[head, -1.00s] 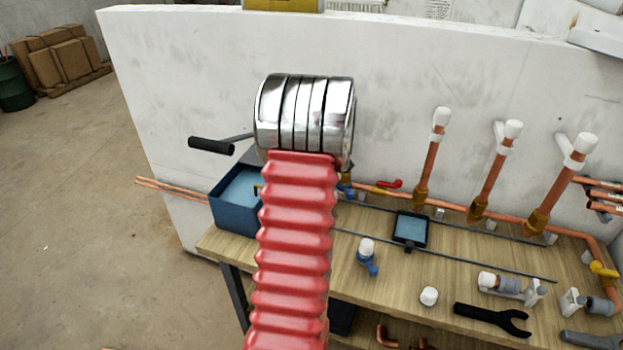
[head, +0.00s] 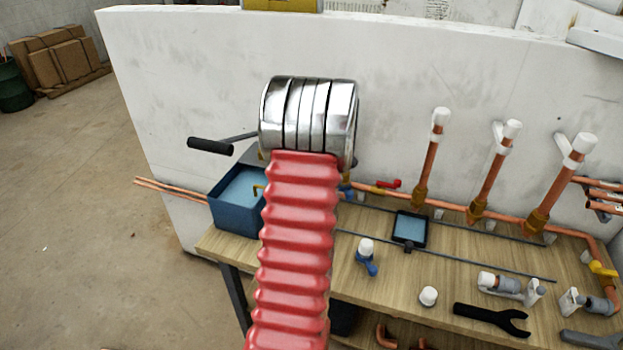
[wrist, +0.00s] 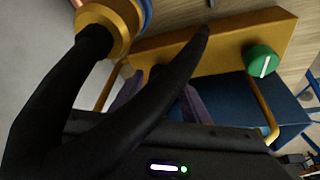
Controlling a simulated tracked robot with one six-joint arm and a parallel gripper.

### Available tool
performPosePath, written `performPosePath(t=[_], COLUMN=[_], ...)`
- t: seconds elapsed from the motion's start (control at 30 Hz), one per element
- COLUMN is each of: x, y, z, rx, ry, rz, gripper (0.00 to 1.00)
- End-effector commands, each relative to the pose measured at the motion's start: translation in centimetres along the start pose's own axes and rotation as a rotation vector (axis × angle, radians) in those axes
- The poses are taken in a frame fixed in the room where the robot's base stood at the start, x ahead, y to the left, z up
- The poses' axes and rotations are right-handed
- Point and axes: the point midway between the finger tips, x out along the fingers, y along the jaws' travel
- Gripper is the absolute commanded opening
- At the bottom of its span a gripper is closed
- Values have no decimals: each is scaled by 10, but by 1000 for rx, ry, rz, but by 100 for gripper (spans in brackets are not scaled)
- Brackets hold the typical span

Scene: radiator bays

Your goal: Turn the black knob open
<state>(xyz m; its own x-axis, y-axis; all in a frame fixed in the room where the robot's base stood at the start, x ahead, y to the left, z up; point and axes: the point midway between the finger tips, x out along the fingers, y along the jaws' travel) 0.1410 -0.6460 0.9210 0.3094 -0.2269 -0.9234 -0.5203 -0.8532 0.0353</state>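In the wrist view my gripper (wrist: 150,35) has two long black curved fingers, with a wide gap between their tips. The left fingertip lies in front of or against a round brass fitting (wrist: 122,22); I cannot tell whether it touches. The right finger crosses in front of an ochre bar (wrist: 225,43). A small dark shape (wrist: 155,76) shows partly behind the right finger, below the bar. I cannot tell whether it is the black knob, which I cannot make out clearly elsewhere. A green knob (wrist: 263,61) with a white mark sits at the bar's right end. In the head view my arm hides the gripper.
In the head view a blue open tank (head: 236,207) stands at the bench's left end. A black-handled lever (head: 210,146) sticks out above it. Copper pipes (head: 428,172), a red-handled valve (head: 388,184) and a tablet-like device (head: 409,228) are to the right on the wooden bench (head: 385,283).

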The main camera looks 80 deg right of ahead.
Motion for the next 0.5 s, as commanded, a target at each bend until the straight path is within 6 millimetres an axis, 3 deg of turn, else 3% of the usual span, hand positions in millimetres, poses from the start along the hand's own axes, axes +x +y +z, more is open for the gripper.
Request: performPosePath(t=[0.33,0.5], x=[-1,-11], y=[0,0], z=[0,0], rx=[1,1], ry=[0,2], rz=[0,2], gripper=[48,48])
